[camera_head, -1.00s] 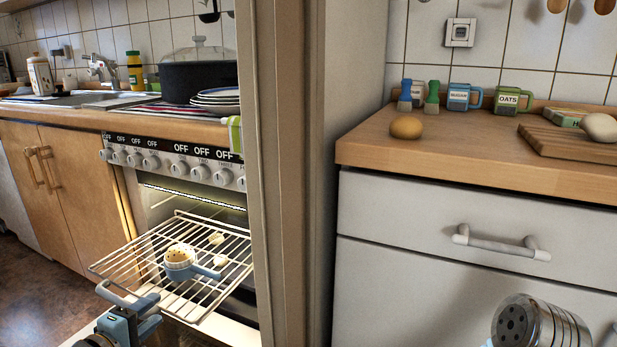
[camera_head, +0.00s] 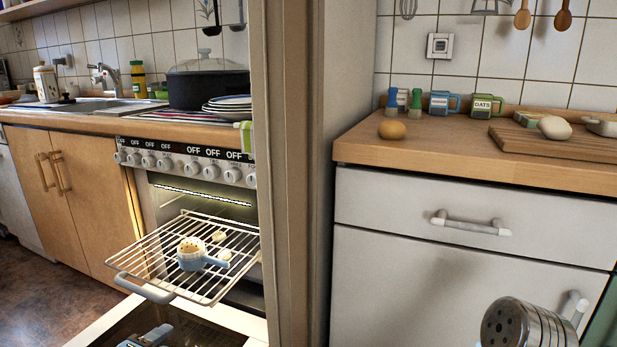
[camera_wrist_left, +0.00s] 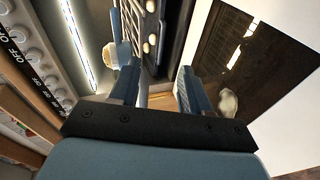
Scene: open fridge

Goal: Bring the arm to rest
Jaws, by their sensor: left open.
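My left gripper (camera_head: 150,338) shows only in part at the bottom edge of the head view, below the pulled-out oven rack (camera_head: 140,262) and over the open oven door (camera_head: 235,319). In the left wrist view my left gripper (camera_wrist_left: 157,80) has its two fingers apart, with nothing held between them. My right gripper is not in view.
The oven's knob panel (camera_head: 180,158) is above the rack. A perforated metal cylinder (camera_head: 505,325) is at lower right. The worktop (camera_head: 450,150) holds a potato (camera_head: 392,130), mugs and a board.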

